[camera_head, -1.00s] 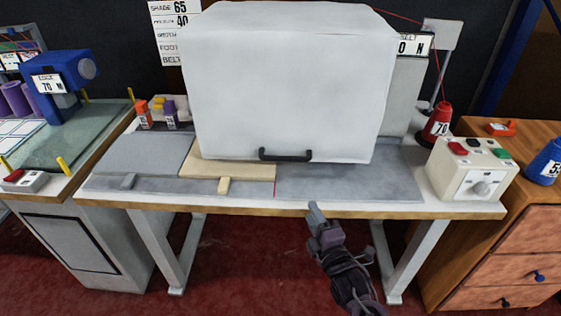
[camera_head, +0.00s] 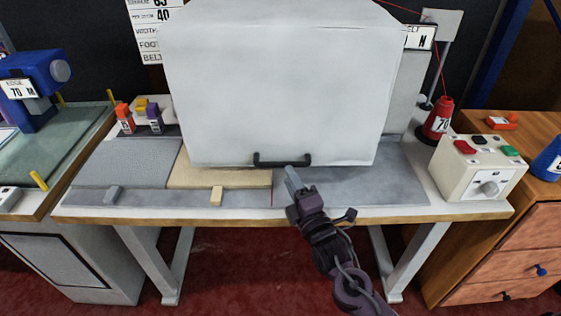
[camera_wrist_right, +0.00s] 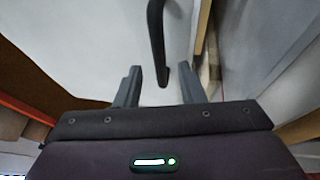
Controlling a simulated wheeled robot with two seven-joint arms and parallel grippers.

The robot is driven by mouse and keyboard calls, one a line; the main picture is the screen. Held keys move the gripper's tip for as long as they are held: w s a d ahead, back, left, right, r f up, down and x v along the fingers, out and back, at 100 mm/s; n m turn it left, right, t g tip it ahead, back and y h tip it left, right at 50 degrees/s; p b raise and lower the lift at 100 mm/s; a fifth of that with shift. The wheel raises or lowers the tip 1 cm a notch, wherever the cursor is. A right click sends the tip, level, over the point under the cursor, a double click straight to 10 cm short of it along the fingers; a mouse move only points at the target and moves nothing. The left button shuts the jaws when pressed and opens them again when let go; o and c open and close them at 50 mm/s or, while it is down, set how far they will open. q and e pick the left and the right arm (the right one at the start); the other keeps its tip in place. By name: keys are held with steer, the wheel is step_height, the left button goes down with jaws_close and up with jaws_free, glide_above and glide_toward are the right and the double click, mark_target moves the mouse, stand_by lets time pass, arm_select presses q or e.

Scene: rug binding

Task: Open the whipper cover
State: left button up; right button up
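The whipper cover (camera_head: 283,85) is a large pale grey box standing on the middle table. A black bar handle (camera_head: 282,160) is fixed at the bottom of its front face. My right gripper (camera_head: 293,180) is just below and in front of the handle. In the right wrist view, the handle (camera_wrist_right: 156,45) runs down from the top edge, with its lower end beyond and between the two fingertips (camera_wrist_right: 162,82). The fingers are apart with nothing between them. My left gripper is in neither view.
A control box (camera_head: 478,170) with buttons and a dial stands at the table's right end, beside a red spool (camera_head: 438,118). A beige board (camera_head: 215,179) and grey plate (camera_head: 125,163) lie left of the handle. Small spools (camera_head: 124,117) stand at the back left. Wooden drawers (camera_head: 510,237) stand at the right.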

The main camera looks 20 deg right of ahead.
mark_target(283, 162)
steer(key=x, duration=0.5)
steer(key=shift+w+r, duration=0.1)
steer(key=shift+w, duration=0.15)
jaws_close()
